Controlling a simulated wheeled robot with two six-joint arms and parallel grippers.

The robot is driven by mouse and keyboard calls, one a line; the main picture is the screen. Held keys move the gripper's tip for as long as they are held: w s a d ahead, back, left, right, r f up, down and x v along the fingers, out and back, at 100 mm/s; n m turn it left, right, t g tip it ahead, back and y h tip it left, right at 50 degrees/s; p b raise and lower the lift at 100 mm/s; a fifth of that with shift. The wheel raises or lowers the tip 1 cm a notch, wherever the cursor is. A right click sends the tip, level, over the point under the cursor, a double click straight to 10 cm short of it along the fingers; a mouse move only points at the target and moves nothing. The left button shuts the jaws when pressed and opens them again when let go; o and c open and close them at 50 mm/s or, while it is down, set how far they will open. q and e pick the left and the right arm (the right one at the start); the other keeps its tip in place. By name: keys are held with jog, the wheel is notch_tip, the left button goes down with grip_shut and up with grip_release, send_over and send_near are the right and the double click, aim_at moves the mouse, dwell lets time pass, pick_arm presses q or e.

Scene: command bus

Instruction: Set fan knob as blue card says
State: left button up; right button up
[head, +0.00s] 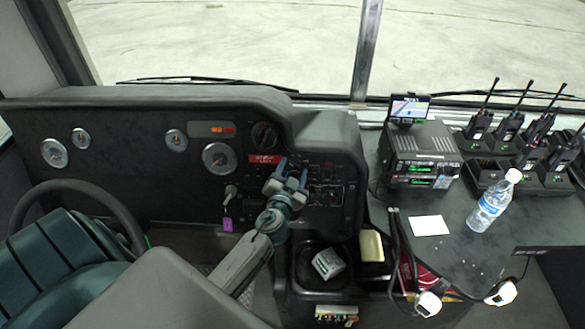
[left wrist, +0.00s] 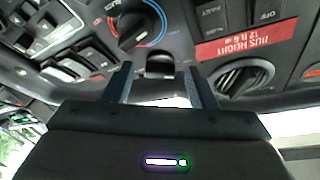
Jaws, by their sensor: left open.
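My left gripper (head: 292,172) is in front of the dark dashboard's right section. Its two blue fingers are apart, with nothing between them. In the left wrist view, the gripper (left wrist: 160,82) points at the control panel. A black knob (left wrist: 137,27) with a blue and red arc lies above the fingertips in that picture. A smaller dark part (left wrist: 160,66) shows between the fingers. I cannot tell for sure which is the fan knob. The fingers do not clearly touch either. I see no blue card; a white card (head: 430,225) lies on the right-hand counter. My right gripper is out of view.
A red bus height label (left wrist: 246,40) and a round vent (left wrist: 243,77) sit beside the fingers. Rocker switches (left wrist: 75,60) flank the knob. A key with a purple tag (head: 227,224) hangs left of my arm. A radio (head: 423,155) and a bottle (head: 493,203) stand on the counter.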

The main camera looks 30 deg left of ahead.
pick_arm(q)
jog(key=shift+w, duration=0.1)
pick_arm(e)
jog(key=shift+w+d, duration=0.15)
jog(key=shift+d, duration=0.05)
pick_arm(q)
jog(key=c, duration=1)
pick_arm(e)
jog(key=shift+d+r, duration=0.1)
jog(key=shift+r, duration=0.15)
